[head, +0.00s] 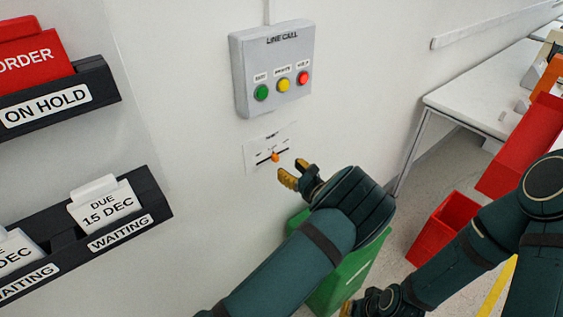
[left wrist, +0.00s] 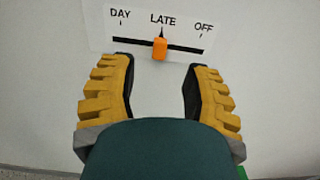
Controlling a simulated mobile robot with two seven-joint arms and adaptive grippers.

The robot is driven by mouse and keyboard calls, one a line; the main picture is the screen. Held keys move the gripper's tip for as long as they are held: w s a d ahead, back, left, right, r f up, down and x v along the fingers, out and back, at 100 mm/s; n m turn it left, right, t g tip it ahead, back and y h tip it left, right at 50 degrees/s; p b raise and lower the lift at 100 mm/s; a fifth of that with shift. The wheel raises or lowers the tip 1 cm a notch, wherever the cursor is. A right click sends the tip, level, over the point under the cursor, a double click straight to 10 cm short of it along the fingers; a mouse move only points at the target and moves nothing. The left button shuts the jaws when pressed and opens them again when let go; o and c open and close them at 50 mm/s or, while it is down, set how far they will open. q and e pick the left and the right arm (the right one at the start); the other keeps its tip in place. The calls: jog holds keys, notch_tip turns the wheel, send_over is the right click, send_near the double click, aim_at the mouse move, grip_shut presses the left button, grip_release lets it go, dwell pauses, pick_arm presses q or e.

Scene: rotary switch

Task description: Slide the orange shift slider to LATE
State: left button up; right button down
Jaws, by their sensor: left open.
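The orange shift slider (head: 275,157) sits on a black horizontal track on a white wall panel (head: 256,158). In the left wrist view the slider (left wrist: 160,49) is at the middle of the track, right under the LATE mark (left wrist: 163,20). DAY is to its left and OFF to its right. My left gripper (head: 295,171) is open and empty just in front of the panel. In the left wrist view its fingertips (left wrist: 160,70) are spread on either side, slightly below the slider; no contact shows. My right gripper (head: 346,309) is partly cut off at the bottom edge.
A grey LINE CALL box (head: 273,70) with green, yellow and red buttons is above the panel. Black card racks (head: 150,190) are on the left. A green bin (head: 345,280) and a red bin (head: 443,228) stand below, with a white table (head: 470,100) at right.

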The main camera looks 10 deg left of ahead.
pick_arm(q)
jog(key=v, duration=0.5)
dwell(0.4)
